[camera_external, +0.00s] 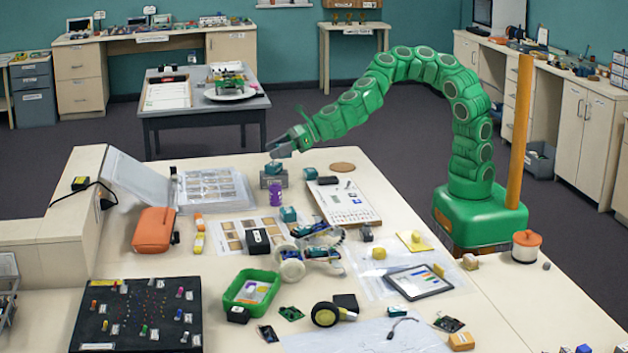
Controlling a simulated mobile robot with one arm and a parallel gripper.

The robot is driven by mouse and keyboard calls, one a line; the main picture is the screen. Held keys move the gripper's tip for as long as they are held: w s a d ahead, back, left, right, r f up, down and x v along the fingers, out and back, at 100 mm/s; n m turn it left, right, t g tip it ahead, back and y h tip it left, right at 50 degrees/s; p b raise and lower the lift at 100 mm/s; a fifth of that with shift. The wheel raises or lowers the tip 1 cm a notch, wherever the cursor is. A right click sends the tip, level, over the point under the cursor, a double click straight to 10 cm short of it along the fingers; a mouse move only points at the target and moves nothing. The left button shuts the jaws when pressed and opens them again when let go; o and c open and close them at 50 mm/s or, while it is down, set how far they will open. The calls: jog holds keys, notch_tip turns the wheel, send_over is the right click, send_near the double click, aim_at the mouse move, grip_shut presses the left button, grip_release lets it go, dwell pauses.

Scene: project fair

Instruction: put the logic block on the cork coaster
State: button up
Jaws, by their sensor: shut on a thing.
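My gripper (274,156), at the end of the green arm, points down to the left near the back of the table. It is shut on a small teal block (274,168), which looks like the logic block. The block is at the top of a grey box (273,181); whether it touches the box is too small to tell. The cork coaster (342,167) is a round brown disc lying flat and bare near the table's back edge, to the right of my gripper. Similar teal blocks (288,214) stand nearby.
A purple cylinder (275,194) stands just in front of the grey box. Another teal block (309,173) and a white board with a dark item (345,202) lie between the box and the coaster or in front of it. An open binder (215,188) is to the left.

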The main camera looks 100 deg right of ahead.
jog(key=s+d+f+n+g+y, duration=0.1)
jog(key=s+d+n+y, duration=0.2)
jog(key=s+d, duration=0.65)
jog(key=s+d+n+y, duration=0.25)
jog(key=s+d, duration=0.35)
jog(key=d, duration=0.7)
jog(key=s+d+n+g+y, duration=0.2)
jog(key=s, duration=1.1)
jog(key=s+d+n+g+y, duration=0.1)
jog(key=s+d+y, duration=0.1)
jog(key=s, duration=1.1)
send_over(340, 168)
jog(key=f, duration=1.3)
jog(key=shift+s+a, duration=0.3)
jog(key=shift+a, duration=0.05)
jog(key=shift+w+d+f, duration=0.2)
jog(key=shift+w+f, duration=0.2)
jog(key=shift+f, duration=1.65)
